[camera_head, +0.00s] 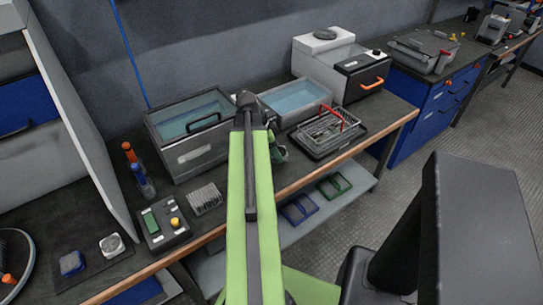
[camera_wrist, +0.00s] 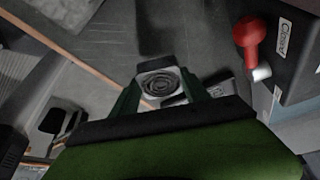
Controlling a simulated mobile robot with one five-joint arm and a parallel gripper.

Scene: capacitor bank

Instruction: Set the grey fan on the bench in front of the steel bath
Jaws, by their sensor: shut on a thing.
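In the wrist view my gripper (camera_wrist: 158,96) is shut on the grey fan (camera_wrist: 158,82), a small square body with a round dark ringed grille. The fan sits between the green fingers, over a dark grey surface. In the head view my green arm reaches over the bench (camera_head: 235,193), and its end partly shows at its right side; the fan cannot be made out there. A steel bath (camera_head: 192,158) with blue liquid and a dark handle stands left of the arm. A second metal bath (camera_head: 297,119) with blue liquid stands right of it.
A heat sink (camera_head: 205,199) and a control box (camera_head: 163,224) stand in front of the steel bath. A wire basket (camera_head: 327,128) with red-handled tool lies right. A pale square part (camera_head: 112,244) sits far left. A red knob (camera_wrist: 252,40) shows in the wrist view.

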